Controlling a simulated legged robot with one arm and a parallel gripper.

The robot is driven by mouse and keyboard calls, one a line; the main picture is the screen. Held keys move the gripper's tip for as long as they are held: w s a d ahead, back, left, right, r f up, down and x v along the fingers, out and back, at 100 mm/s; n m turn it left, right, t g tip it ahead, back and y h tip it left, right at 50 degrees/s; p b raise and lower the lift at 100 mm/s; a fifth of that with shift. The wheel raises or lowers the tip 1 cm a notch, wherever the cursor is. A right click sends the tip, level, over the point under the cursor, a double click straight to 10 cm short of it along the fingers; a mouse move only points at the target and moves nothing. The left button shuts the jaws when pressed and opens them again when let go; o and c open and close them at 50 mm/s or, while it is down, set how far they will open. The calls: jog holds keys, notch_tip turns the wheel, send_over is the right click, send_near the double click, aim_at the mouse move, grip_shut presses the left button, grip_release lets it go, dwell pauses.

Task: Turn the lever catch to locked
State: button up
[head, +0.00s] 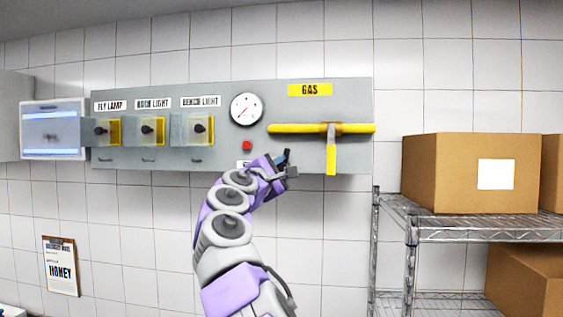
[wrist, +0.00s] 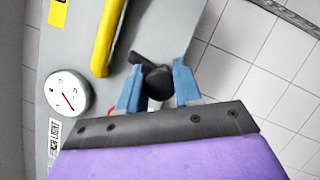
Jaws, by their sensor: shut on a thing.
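The lever catch (wrist: 158,82) is a black round knob with a short dark arm pointing up and left in the wrist view. It sits at the grey panel (head: 220,105), near the panel's lower edge. My gripper (wrist: 158,85) has its two blue fingers on either side of the knob, shut on it. I cannot read a locked or unlocked mark.
A yellow gas pipe (head: 290,128) runs above my gripper. A round gauge (head: 246,109) and a red button (head: 247,146) are up and left. Covered switches (head: 151,130) line the panel's left. A wire shelf (head: 470,234) with a cardboard box (head: 450,170) stands right.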

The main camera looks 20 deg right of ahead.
jog(key=m+g+p, duration=0.1)
jog(key=m, duration=0.2)
jog(key=m+y+p, duration=0.1)
jog(key=m+p, duration=0.1)
jog(key=m, duration=0.1)
jog(key=shift+f+g+y, duration=0.2)
jog(key=shift+g+y, duration=0.1)
jog(key=shift+g, duration=0.1)
jog(key=shift+d, duration=0.1)
jog(key=shift+f+m+g, duration=0.15)
jog(key=shift+m+g, duration=0.15)
jog(key=o, duration=1)
jog(key=shift+s, duration=0.1)
jog(key=b+v, duration=0.3)
jog(key=v, duration=1.4)
jog(key=shift+a, duration=0.25)
